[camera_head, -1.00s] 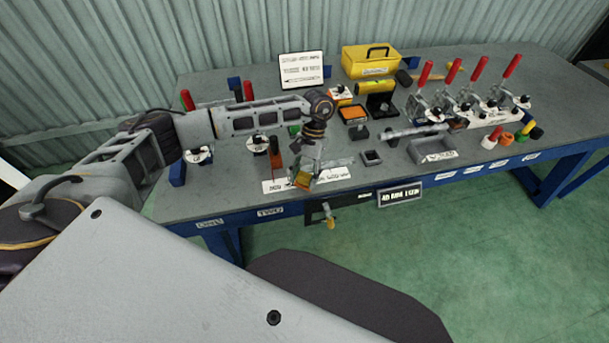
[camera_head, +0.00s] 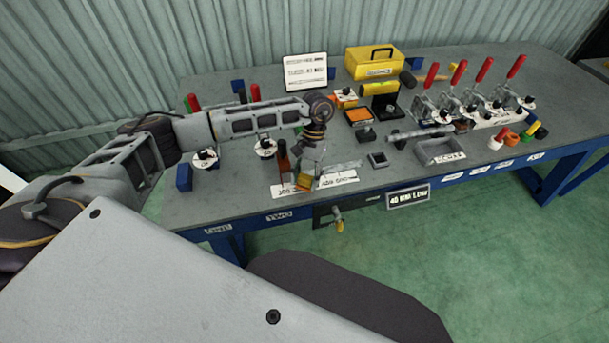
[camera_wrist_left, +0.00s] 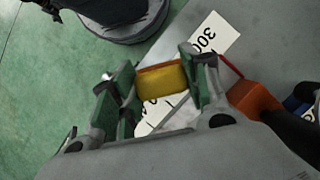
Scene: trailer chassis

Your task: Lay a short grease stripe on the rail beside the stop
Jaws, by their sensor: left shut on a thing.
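My left gripper (camera_head: 309,166) is low over the front left part of the grey bench, pointing down. It is shut on a small yellow-orange block (camera_head: 303,182), which shows between the fingers in the left wrist view (camera_wrist_left: 162,82). Under the block lies a white printed strip (camera_head: 340,180); I cannot tell whether they touch. A pale metal bar (camera_head: 343,167), possibly the rail, lies just right of the gripper, partly hidden. A red-brown upright piece (camera_head: 283,160), possibly the stop, stands just left of the gripper. No grease stripe is discernible. My right gripper is out of view.
Red-handled clamps (camera_head: 457,80) stand at the right. A grey tray (camera_head: 440,151) and a small dark square holder (camera_head: 378,160) sit right of the gripper. A yellow toolbox (camera_head: 374,63) and a white sign (camera_head: 305,72) are behind. A valve (camera_head: 338,222) hangs at the front edge.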

